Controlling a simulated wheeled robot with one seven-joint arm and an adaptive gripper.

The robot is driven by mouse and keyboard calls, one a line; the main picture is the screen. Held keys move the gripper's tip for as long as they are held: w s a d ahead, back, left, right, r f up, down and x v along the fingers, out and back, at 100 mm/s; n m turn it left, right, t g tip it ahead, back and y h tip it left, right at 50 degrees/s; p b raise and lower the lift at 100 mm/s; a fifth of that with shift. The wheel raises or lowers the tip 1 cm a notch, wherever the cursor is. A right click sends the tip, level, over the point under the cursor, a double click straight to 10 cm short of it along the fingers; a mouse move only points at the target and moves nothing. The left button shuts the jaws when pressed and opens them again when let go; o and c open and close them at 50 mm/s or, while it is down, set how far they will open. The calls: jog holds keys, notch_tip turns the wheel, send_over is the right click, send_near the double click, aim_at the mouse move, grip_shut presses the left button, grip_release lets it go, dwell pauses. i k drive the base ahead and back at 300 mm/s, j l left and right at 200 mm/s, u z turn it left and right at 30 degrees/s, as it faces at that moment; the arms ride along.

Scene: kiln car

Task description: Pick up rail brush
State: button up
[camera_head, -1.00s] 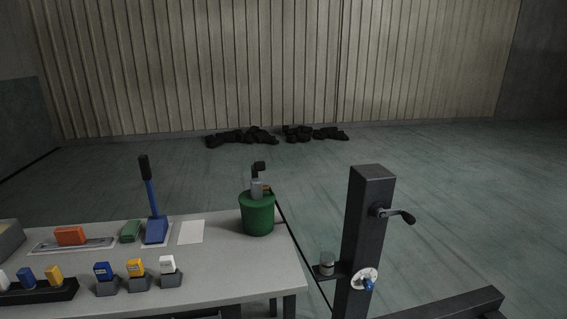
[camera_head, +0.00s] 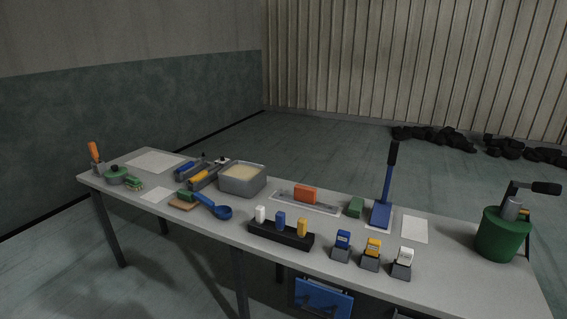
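I cannot tell for sure which object is the rail brush. Brush-like candidates on the long grey table (camera_head: 330,232) are an upright blue tool (camera_head: 381,213) with a long dark-tipped handle, a green block (camera_head: 355,207) beside it, and an orange block (camera_head: 305,194) on a flat grey strip. Farther left, a small green-and-tan piece (camera_head: 184,202) lies by a blue scoop (camera_head: 221,211). My gripper is not in view.
A green bucket (camera_head: 499,236) with tools stands at the table's right end. A black rack (camera_head: 281,235), small grey holders (camera_head: 371,262) and a grey tray (camera_head: 242,180) also occupy the table. Dark lumps (camera_head: 435,138) lie on the floor behind, which is otherwise open.

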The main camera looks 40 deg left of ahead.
aim_at(132, 183)
jog(key=j+u, duration=0.1)
jog(key=u, duration=1.95)
jog(key=i+l+u, duration=0.2)
jog(key=i+l, duration=0.2)
jog(key=i, duration=0.2)
jog(key=i+l+u, duration=0.15)
jog(key=i+l, duration=0.3)
jog(key=i+z, duration=0.15)
jog(key=z, duration=4.7)
jog(key=u, duration=2.45)
